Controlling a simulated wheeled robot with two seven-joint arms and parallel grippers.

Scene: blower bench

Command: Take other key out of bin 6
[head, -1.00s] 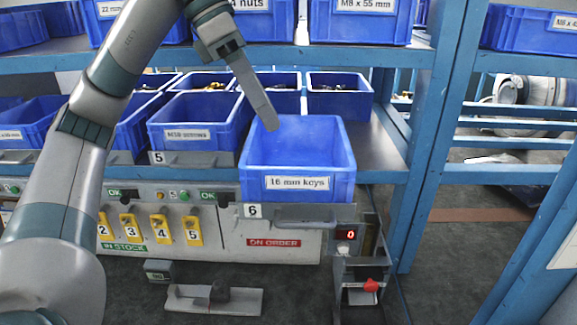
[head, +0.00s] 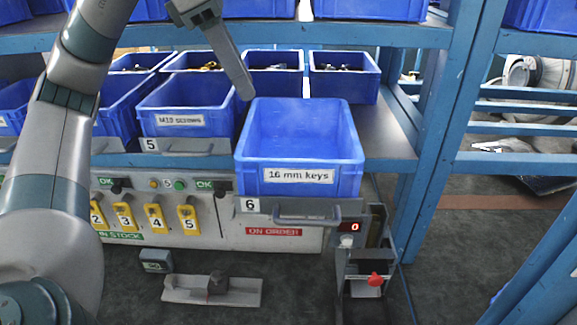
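Bin 6 (head: 300,176) is a blue bin labelled "16 mm keys". It sits pulled forward on the lower shelf above the "6" plate. Its visible inside looks empty; the floor close behind the front wall is hidden. My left gripper (head: 245,94) points down to the right, its tip by the bin's back left corner. Its fingers overlap into one grey bar, so I cannot tell whether they are apart or whether a key is between them. No key is clearly visible. My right gripper is not in view.
Bin 5 (head: 184,122) stands left of bin 6, with several part-filled bins behind. The upper shelf edge (head: 330,36) runs above. A blue post (head: 432,130) stands to the right. A display (head: 350,227) below reads 0, near a red knob (head: 376,280).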

